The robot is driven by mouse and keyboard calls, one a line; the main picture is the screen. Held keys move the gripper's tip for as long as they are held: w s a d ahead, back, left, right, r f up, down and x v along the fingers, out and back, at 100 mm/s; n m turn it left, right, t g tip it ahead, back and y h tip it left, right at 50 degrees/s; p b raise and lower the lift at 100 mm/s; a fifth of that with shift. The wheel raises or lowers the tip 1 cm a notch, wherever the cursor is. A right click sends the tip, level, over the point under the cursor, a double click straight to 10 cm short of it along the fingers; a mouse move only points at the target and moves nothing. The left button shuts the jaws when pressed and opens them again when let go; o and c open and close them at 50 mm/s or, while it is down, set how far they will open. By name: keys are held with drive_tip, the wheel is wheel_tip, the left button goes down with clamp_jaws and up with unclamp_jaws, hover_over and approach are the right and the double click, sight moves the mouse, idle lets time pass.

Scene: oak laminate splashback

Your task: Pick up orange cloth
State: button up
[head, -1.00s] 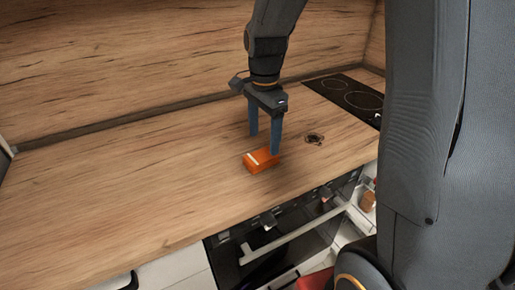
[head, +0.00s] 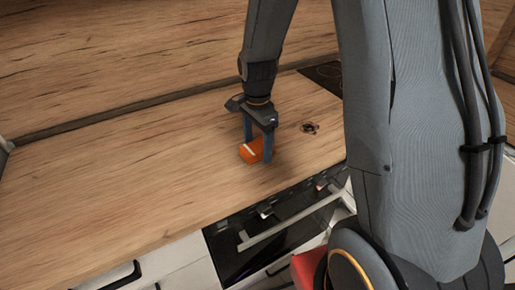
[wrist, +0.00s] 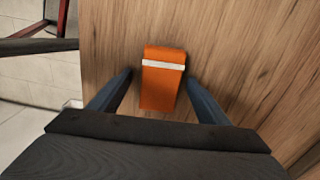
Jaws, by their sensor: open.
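The orange cloth (head: 251,150) is a folded, block-like bundle with a white band, lying on the wooden worktop. It also shows in the wrist view (wrist: 161,90), upright in the picture between the two blue fingers. My gripper (head: 257,160) points down over it, with one finger on either side of the cloth. In the wrist view my gripper (wrist: 157,78) is open, with a gap between each finger and the cloth. The fingers partly cover the cloth in the head view.
A small dark round item (head: 310,128) lies on the worktop right of my gripper. A black hob (head: 326,75) is at the back right. The oven (head: 270,235) is below the front edge. The worktop (head: 130,180) to the left is clear.

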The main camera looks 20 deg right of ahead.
sight(257, 146)
drive_tip(key=c, duration=1.1)
drive_tip(key=shift+c, duration=0.2)
wheel_tip(257, 146, up, 10)
drive_tip(key=b, duration=0.2)
drive_tip(key=shift+o, duration=1.1)
drive_tip(key=shift+c, duration=0.6)
